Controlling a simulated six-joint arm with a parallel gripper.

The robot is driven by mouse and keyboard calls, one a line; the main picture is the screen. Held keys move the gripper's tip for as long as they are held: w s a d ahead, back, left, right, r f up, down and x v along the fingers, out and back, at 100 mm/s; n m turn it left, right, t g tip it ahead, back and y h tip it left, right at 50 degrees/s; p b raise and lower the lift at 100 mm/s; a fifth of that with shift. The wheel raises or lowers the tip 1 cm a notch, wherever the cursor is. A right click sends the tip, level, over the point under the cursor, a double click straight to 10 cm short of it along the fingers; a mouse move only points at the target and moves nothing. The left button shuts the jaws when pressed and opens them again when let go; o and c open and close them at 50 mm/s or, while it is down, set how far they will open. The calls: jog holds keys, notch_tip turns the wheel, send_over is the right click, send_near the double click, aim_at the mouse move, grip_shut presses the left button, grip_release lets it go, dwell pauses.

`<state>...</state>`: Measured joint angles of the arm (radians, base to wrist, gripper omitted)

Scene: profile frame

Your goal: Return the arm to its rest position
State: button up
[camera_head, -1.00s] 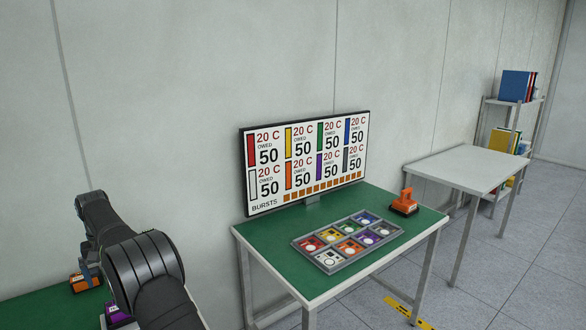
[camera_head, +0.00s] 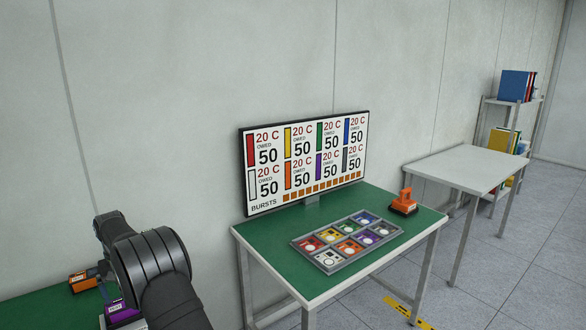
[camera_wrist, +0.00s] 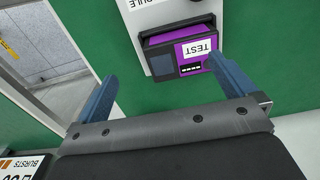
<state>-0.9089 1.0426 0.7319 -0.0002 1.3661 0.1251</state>
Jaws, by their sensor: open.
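My gripper (camera_wrist: 163,68) shows in the wrist view with its two blue fingers spread apart and nothing held between them. A purple device with a TEST label (camera_wrist: 182,50) sits in a light grey holder ahead of the fingers, apart from them as far as I can tell. The purple device also shows in the head view (camera_head: 120,308), at the lower left beside my dark arm. In the head view my arm hides most of my gripper and part of the left green table (camera_head: 30,308).
An orange device (camera_head: 83,282) sits on the left green table. The right green table (camera_head: 265,245) carries a display screen (camera_head: 305,165), a grey tray of coloured cells (camera_head: 318,252) and an orange tool (camera_head: 404,203). A bare grey table (camera_head: 470,168) stands further right.

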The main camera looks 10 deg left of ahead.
jog(key=w+d+r, duration=0.3)
jog(key=d+r, duration=0.2)
jog(key=d, duration=0.3)
jog(key=w+d+f+m, duration=0.1)
jog(key=w+d+f, duration=0.2)
jog(key=d, duration=0.4)
jog(key=w+d+f+m, duration=0.2)
jog(key=d+f, duration=0.1)
jog(key=d, duration=0.5)
jog(key=w+d+f+m, duration=0.1)
jog(key=w+d+f, duration=0.2)
jog(key=d, duration=0.4)
jog(key=s+d+f+m, duration=0.1)
jog(key=s+d+f, duration=0.1)
jog(key=d, duration=0.7)
jog(key=s+d+f+m, duration=0.2)
jog(key=s+d+f, duration=0.1)
jog(key=d, duration=0.6)
jog(key=s+d+f+m, duration=0.2)
jog(key=d+f, duration=0.3)
jog(key=d, duration=0.4)
jog(key=shift+s+d, duration=0.2)
jog(key=shift+d, duration=0.2)
